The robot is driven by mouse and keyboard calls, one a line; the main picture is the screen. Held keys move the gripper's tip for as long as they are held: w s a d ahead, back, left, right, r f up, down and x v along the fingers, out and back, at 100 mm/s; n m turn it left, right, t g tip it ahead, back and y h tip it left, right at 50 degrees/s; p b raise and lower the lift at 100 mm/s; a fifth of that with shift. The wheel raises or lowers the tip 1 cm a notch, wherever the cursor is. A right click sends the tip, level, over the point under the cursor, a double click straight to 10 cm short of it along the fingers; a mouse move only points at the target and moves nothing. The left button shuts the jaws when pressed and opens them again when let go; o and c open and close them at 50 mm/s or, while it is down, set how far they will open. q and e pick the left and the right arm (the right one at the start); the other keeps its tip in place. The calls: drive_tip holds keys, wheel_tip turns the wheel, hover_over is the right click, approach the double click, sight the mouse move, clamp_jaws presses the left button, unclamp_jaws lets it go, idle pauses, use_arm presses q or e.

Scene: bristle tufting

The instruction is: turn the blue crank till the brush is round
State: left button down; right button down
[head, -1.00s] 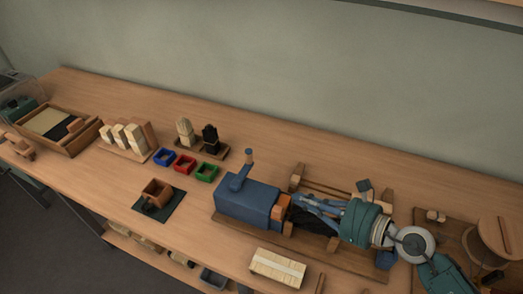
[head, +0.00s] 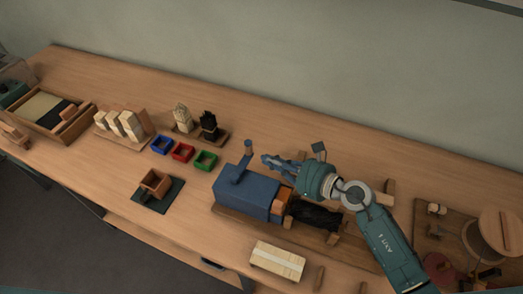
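The blue crank (head: 238,172) stands up from a blue machine box (head: 245,198) and has a wooden knob (head: 248,146) at its top. A dark, roughly oblong brush (head: 316,213) lies at the box's right end, by an orange-brown block (head: 286,192). Its exact roundness is hard to tell. My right gripper (head: 267,161) is just right of the crank, apart from it, with its fingers pointing left. Its fingers look spread and empty. My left gripper is not in view.
Blue (head: 162,145), red (head: 183,153) and green (head: 205,161) bins stand to the left. Bristle bundles (head: 182,117) are behind them. A small brown box (head: 155,183) and a pale wooden block (head: 277,261) are in front. The table behind the crank is clear.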

sight(241, 161)
drive_tip(key=w+a, duration=0.2)
drive_tip(key=shift+a+r+p, duration=0.1)
drive_tip(key=shift+a+p, duration=0.2)
drive_tip(key=shift+p, duration=0.1)
